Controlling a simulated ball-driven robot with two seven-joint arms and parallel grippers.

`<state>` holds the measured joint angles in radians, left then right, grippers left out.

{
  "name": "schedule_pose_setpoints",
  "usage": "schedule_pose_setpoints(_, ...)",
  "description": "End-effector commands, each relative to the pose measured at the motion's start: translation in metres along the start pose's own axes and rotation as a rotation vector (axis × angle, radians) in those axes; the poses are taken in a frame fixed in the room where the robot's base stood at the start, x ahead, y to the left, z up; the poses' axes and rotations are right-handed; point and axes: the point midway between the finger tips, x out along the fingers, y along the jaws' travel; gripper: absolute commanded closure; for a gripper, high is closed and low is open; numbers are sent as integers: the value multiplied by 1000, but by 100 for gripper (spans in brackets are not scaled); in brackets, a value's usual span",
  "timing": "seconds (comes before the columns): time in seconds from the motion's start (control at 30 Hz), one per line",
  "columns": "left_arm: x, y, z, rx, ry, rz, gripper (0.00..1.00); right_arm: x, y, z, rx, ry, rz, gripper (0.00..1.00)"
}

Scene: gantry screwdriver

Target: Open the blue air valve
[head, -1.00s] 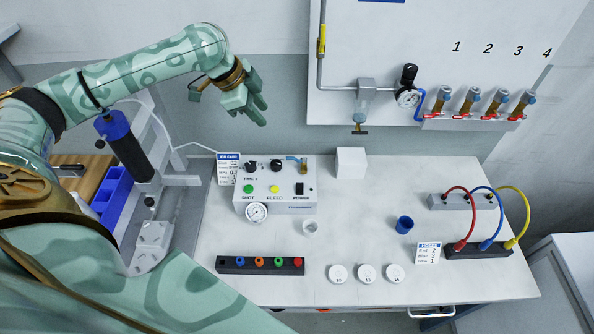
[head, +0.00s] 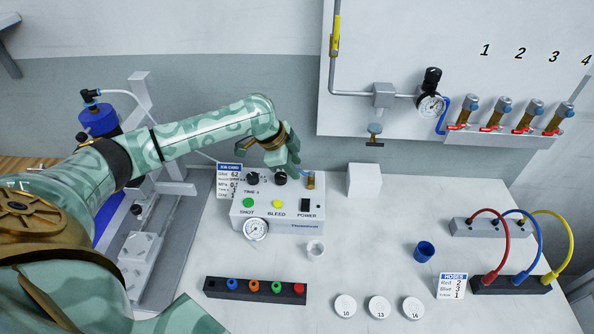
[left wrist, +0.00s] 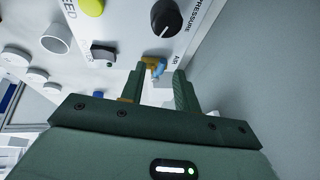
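The air valve, a brass fitting with a small blue handle, sits on the right of the grey-white control box (head: 277,228). Its brass part (head: 310,180) shows in the head view beside my left gripper. In the left wrist view the blue handle (left wrist: 158,69) lies between the two fingertips, by the AIR label. My left gripper (head: 291,160) is open, its fingers spread on either side of the valve; I cannot tell whether either touches it. My right gripper is in neither view.
The box carries black knobs, buttons and a gauge (head: 256,229). A white block (head: 363,180) stands to its right. A wall panel with a regulator gauge (head: 431,105) and red-handled valves is behind. A blue cup (head: 424,251) and white lids lie on the table.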

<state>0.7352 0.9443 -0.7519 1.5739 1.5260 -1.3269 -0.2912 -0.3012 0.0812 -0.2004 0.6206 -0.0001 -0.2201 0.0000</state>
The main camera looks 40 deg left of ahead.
Motion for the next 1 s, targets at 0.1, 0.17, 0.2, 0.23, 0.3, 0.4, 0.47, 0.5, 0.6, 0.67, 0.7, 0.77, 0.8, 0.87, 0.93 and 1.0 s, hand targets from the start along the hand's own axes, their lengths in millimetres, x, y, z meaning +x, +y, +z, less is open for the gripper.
schedule_pose_setpoints(0.1, 11, 0, 0, 0, 0, 0, 68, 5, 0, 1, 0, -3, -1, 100)
schedule_pose_setpoints(0.17, 13, 0, 0, 0, 0, 0, 68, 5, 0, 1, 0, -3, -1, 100)
schedule_pose_setpoints(0.2, 13, 0, 0, 0, 0, -1, 68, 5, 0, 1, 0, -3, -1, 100)
schedule_pose_setpoints(0.23, 13, 0, 0, 0, 0, -1, 68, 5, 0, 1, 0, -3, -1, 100)
schedule_pose_setpoints(0.3, 13, 0, 0, 0, 0, -1, 68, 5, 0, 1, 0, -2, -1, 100)
schedule_pose_setpoints(0.4, 12, 0, 0, 0, 0, -1, 68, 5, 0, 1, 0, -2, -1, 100)
schedule_pose_setpoints(0.47, 12, 0, 0, 0, 0, -1, 80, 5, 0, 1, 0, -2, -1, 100)
schedule_pose_setpoints(0.5, 12, 0, 0, 0, 0, -1, 91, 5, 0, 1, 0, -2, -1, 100)
schedule_pose_setpoints(0.6, 12, 0, 0, 0, 0, -1, 100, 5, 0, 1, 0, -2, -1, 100)
schedule_pose_setpoints(0.67, 12, 0, 0, 0, 0, -1, 100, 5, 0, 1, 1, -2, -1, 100)
schedule_pose_setpoints(0.7, 12, 0, 0, 0, 0, -1, 100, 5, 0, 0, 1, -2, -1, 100)
schedule_pose_setpoints(0.77, 12, 0, -1, -2, 0, -2, 100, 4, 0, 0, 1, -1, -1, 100)
schedule_pose_setpoints(0.8, 11, 0, -1, -5, -1, -3, 100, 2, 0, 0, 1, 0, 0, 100)
schedule_pose_setpoints(0.87, 10, 0, -2, -13, -1, -7, 100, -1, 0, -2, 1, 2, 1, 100)
schedule_pose_setpoints(0.93, 8, 1, -2, -30, -5, -14, 100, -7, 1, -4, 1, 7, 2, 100)
schedule_pose_setpoints(1.0, 7, 2, -4, -52, -9, -22, 100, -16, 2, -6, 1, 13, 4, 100)
